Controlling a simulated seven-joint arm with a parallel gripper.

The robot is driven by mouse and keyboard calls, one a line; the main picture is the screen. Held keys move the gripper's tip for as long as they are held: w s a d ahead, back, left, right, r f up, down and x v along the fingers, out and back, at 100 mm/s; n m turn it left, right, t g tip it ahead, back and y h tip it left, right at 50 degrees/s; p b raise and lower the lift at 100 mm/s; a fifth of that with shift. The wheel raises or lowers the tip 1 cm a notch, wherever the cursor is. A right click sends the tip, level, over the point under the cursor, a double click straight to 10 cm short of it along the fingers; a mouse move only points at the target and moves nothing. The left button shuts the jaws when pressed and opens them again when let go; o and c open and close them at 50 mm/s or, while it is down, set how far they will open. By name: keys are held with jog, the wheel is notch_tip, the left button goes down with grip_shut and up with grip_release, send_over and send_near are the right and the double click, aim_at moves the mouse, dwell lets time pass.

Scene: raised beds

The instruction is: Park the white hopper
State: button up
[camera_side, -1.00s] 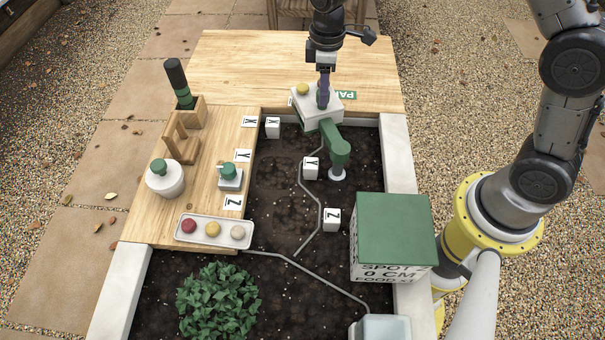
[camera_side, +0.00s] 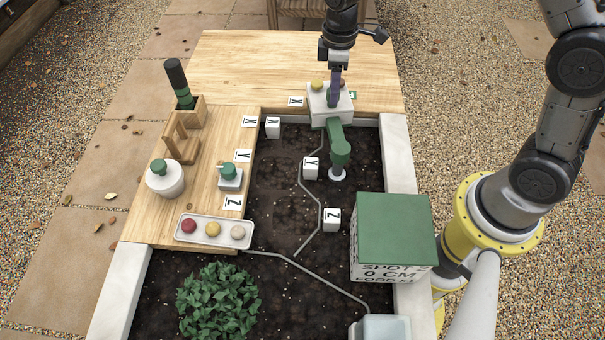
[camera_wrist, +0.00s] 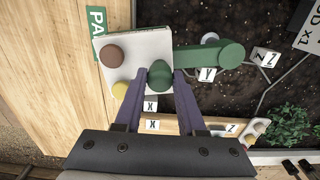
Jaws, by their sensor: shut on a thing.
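The white hopper (camera_side: 329,117) is a boxy white block at the far edge of the soil bed. A green arm (camera_side: 337,140) joins it to a round green post end above a pale foot in the soil. In the wrist view the hopper (camera_wrist: 138,45) carries a brown disc, a yellow disc and a green knob (camera_wrist: 160,75). My gripper (camera_side: 334,98) has its purple fingers shut on this knob; the gripper also shows in the wrist view (camera_wrist: 163,82). The green PARK label (camera_wrist: 97,22) lies on the wood beside the hopper, partly covered from view.
A white X tag (camera_side: 296,102) lies left of the hopper. X, Y and Z cubes stand in the soil along a grey line. A green-topped box (camera_side: 394,230) stands at right. The left board holds a tray (camera_side: 214,244), a white jar (camera_side: 165,180) and wooden holders. The far tabletop is clear.

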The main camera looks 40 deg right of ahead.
jog(key=shift+s+d, duration=0.35)
jog(key=shift+d, duration=0.15)
jog(key=shift+s+d, duration=0.35)
jog(key=shift+d, duration=0.05)
jog(key=o, duration=0.7)
notch_tip(320, 180, up, 7)
dwell(0.4)
